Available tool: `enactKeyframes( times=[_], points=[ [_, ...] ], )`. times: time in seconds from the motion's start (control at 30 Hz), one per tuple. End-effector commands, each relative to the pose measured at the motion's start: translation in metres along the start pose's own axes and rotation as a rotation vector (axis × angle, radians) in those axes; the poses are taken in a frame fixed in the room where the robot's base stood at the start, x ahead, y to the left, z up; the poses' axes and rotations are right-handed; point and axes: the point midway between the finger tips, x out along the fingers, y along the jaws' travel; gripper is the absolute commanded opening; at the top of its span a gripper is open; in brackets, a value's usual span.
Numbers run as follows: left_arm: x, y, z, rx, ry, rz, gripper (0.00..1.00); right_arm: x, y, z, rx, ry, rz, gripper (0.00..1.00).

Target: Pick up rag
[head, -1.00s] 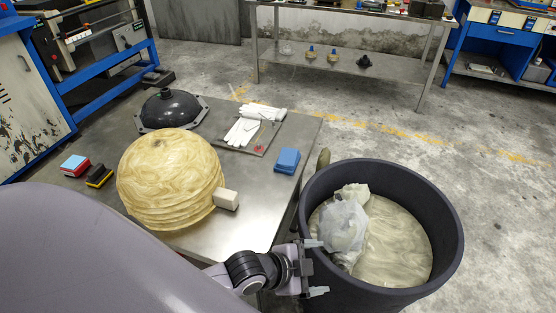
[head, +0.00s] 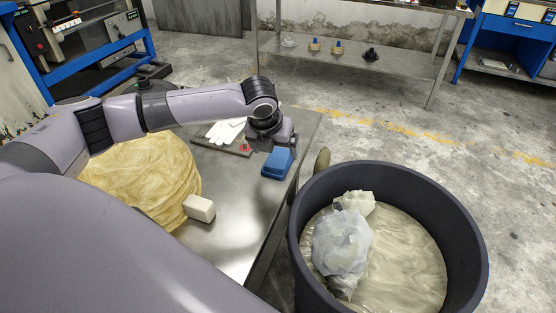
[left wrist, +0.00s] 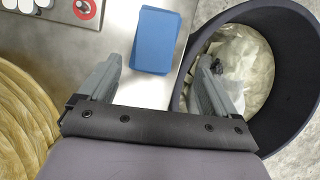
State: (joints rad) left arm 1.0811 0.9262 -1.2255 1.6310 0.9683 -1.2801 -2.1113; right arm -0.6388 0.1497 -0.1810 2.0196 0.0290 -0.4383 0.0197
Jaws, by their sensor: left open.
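The rag is a blue folded cloth (head: 276,165) lying flat near the right edge of the metal table (head: 222,238). It also shows in the left wrist view (left wrist: 154,40), at the top middle. My left gripper (head: 273,140) is above the table by the far side of the rag in the head view, and its fingertips are hard to make out there. In the left wrist view my left gripper (left wrist: 160,65) is open and empty, with the rag beyond and between its spread fingers. My right gripper is not in view.
A cream block (head: 199,208) and a large tan ribbed dome (head: 150,175) stand left of the rag. White gloves (head: 224,131) lie behind, partly hidden by my arm. A dark bin (head: 462,215) with plastic bags stands right of the table.

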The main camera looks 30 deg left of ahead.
Motion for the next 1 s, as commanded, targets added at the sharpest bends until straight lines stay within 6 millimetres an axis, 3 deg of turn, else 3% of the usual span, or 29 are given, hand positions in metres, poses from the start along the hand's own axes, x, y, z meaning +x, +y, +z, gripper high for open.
enactKeyframes(
  times=[0.17,0.7,0.97,1.0],
  points=[
    [0.001,0.013,0.007,0.041,0.007,0.032,0.92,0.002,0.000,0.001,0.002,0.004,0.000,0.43],
    [0.064,0.008,0.006,0.043,0.005,0.032,0.92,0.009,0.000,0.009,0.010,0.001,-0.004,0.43],
    [0.066,0.007,0.006,0.044,0.004,0.030,0.92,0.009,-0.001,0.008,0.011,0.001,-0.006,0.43],
    [0.066,0.007,0.006,0.044,0.004,0.030,0.82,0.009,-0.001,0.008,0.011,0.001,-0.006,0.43]
  ],
)
